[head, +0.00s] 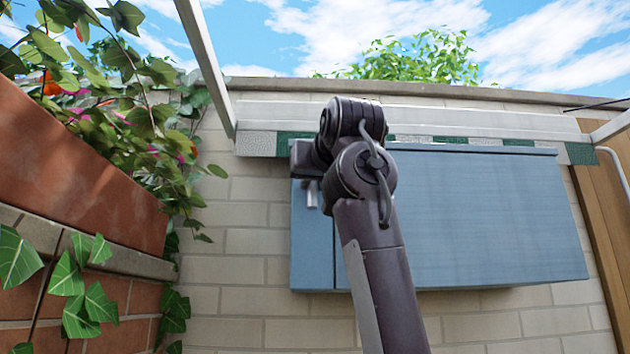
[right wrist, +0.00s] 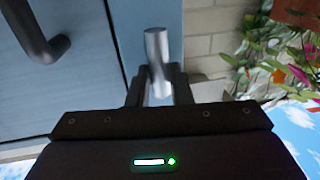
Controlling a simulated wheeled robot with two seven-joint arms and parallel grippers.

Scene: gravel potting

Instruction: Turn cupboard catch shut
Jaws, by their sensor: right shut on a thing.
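The blue cupboard (head: 480,215) hangs on the brick wall, its door closed against a narrow left panel (head: 312,255) along a thin dark seam. The catch (right wrist: 157,50), a grey metal bar, is on the narrow panel beside the seam. In the right wrist view my right gripper (right wrist: 158,88) is shut on the catch, one dark finger on each side. In the head view a piece of the catch (head: 312,194) hangs downward below the right gripper (head: 303,165). My right arm hides part of the door. My left gripper is not in view.
A dark door handle (right wrist: 42,38) stands out from the door in the right wrist view, across the seam from the catch. A terracotta planter (head: 75,170) with trailing leaves and flowers is on the left. Bare wall (head: 240,250) lies between it and the cupboard.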

